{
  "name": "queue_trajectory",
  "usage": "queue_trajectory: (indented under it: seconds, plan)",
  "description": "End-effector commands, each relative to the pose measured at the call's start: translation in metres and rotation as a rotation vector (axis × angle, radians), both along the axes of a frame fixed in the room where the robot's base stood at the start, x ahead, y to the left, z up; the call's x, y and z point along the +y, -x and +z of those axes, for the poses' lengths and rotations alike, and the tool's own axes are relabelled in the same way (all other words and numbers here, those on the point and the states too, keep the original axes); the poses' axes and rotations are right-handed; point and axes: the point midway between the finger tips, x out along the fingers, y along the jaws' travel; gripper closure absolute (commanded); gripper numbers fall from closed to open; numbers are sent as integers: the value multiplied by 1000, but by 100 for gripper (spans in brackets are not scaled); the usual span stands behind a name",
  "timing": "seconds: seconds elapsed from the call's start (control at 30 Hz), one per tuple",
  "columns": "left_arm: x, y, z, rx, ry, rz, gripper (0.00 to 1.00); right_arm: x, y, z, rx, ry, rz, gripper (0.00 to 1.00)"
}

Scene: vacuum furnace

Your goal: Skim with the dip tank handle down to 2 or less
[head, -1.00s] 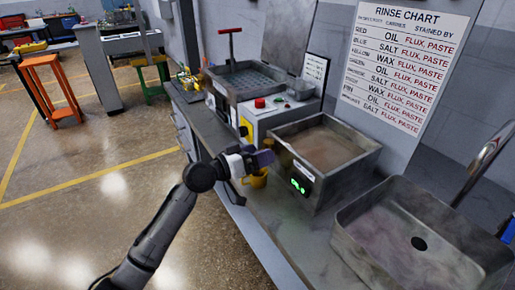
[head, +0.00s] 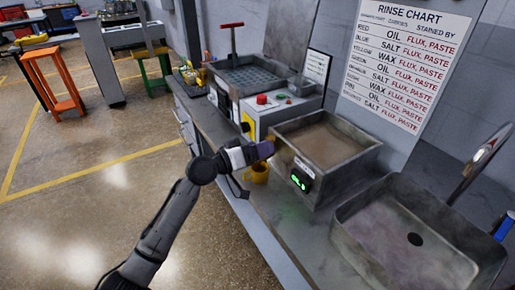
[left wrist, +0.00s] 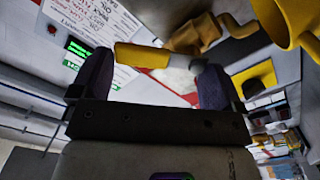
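The grey open-topped tank (head: 325,140) holds brown liquid. Its front carries a small green-lit display (head: 301,181), whose digits I cannot read with certainty. My left gripper (head: 265,149) is by the tank's front left corner, above a yellow mug (head: 258,172). In the left wrist view my left gripper (left wrist: 155,82) has its dark fingers wide apart. A yellow bar with a grey end (left wrist: 142,56) shows between and beyond the fingertips; I cannot tell whether it is the dip tank handle or touches them. My right gripper is not in view.
A grey sink (head: 420,235) with a tap stands at the right. Behind the tank are a control box with a red button (head: 262,99) and a basin with a red T-handle (head: 232,26). A rinse chart (head: 408,60) hangs on the wall. The floor at left is mostly clear.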

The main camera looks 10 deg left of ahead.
Motion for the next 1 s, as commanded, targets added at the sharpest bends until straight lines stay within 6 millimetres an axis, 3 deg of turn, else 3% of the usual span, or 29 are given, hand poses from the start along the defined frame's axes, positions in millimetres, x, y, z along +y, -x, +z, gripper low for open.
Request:
queue_trajectory:
  seconds: [0.43, 1.0]
  plan:
    - [9, 7, 0, 1, -1, 2, 0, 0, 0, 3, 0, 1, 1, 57]
    - [88, 72, 0, 1, -2, 1, 0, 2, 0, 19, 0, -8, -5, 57]
